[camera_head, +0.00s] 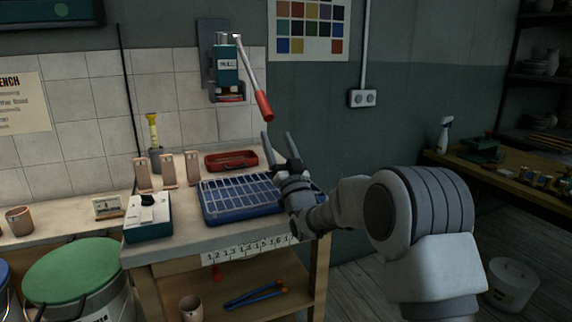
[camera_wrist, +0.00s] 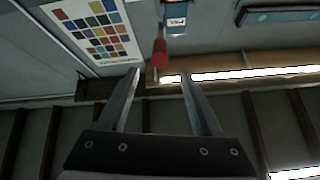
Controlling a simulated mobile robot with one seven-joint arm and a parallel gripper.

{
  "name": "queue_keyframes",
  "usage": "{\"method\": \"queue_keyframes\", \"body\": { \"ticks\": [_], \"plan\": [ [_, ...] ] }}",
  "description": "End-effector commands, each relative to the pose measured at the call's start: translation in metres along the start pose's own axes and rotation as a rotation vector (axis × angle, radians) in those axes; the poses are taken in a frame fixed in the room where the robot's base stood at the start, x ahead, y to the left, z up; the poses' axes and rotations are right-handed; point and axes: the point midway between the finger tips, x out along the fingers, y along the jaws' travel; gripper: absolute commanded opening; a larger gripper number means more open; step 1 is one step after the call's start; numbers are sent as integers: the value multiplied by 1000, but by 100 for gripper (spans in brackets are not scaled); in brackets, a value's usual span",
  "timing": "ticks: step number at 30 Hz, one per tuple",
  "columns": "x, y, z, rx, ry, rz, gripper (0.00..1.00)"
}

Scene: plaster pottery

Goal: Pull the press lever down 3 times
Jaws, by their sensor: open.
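The press (camera_head: 227,65) is a teal, wall-mounted unit with a "PULL" label, on a grey plate above the bench. Its lever (camera_head: 249,70) is a metal rod slanting down to the right, ending in a red handle (camera_head: 264,106). My gripper (camera_head: 277,140) is open and empty, with its fingertips just below the red handle and apart from it in the head view. In the wrist view the red handle (camera_wrist: 160,54) appears beyond and between the two fingers of my gripper (camera_wrist: 160,76). The teal press (camera_wrist: 176,12) shows at the top edge there.
Below my gripper, the bench holds a blue compartment box (camera_head: 243,213), a red tray (camera_head: 231,160), a teal-and-white device (camera_head: 148,218) and pinkish brackets (camera_head: 167,170). A colour chart (camera_head: 308,28) and a socket (camera_head: 362,98) are on the wall. The space around the handle is clear.

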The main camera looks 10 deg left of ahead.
Motion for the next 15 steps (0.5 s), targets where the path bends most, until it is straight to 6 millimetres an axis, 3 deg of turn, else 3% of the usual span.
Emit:
{"method": "queue_keyframes", "body": {
  "ticks": [9, 15],
  "plan": [
    [-52, 0, 0, 0, -4, 1, 67],
    [-69, 0, 0, 0, -3, 1, 67]
  ]
}}
